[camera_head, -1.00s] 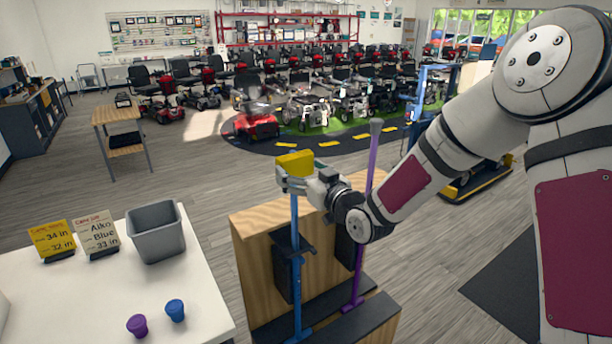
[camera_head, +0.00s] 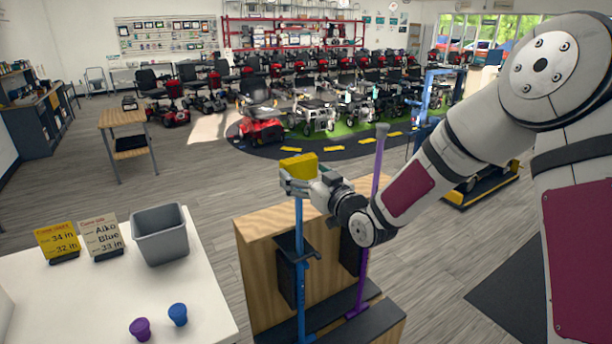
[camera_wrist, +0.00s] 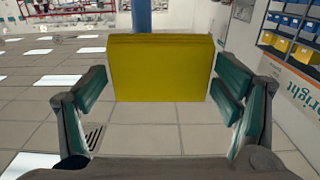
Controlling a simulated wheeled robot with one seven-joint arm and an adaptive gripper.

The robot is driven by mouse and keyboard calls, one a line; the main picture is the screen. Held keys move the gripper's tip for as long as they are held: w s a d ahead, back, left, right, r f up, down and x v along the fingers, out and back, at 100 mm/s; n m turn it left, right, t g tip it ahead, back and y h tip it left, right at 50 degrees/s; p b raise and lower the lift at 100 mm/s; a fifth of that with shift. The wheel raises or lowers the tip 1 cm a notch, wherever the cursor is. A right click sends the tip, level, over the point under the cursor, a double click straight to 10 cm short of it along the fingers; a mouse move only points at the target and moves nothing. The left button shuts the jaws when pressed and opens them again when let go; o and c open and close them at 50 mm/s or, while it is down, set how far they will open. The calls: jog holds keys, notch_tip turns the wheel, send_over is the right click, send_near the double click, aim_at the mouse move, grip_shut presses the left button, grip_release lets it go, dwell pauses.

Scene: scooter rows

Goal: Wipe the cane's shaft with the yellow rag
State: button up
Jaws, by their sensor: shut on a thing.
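My gripper (camera_head: 298,182) is shut on the yellow rag (camera_head: 299,166), a folded block between the two fingers. In the wrist view the rag (camera_wrist: 160,68) fills the gap between the green finger pads. The blue cane (camera_head: 300,235) stands upright at the wooden stand, its shaft running down from just below my gripper to a foot near the stand's base. In the wrist view a blue shaft (camera_wrist: 141,15) shows behind the rag's top edge; I cannot tell whether they touch. The blue cane's top is hidden. A purple cane (camera_head: 377,165) stands to the right, partly behind my arm.
The wooden stand (camera_head: 258,262) has dark brackets and a dark base.

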aim_at(315, 168)
jog(key=shift+b+x, duration=0.3)
jog(key=shift+x, duration=0.5)
jog(key=shift+w+d+b, duration=0.2)
jog(key=shift+w+d, duration=0.35)
jog(key=shift+d, duration=0.25)
jog(key=shift+w+d+b, duration=0.2)
jog(key=shift+w+d, duration=0.4)
jog(key=shift+d, duration=0.25)
jog(key=shift+s+a, duration=0.1)
jog(key=shift+s+a+r+p, duration=0.1)
jog(key=shift+s+a+p, duration=0.1)
jog(key=shift+s+a, duration=0.25)
jog(key=shift+s+a+f+p, duration=0.15)
jog(key=shift+s+a, duration=0.1)
jog(key=shift+a, duration=0.45)
jog(key=shift+s+a+r+p, duration=0.2)
jog(key=shift+s+a, duration=0.1)
jog(key=shift+a, duration=0.25)
jog(key=shift+s, duration=0.1)
jog(key=shift+p+v, duration=1.55)
jog(key=shift+v, duration=1.4)
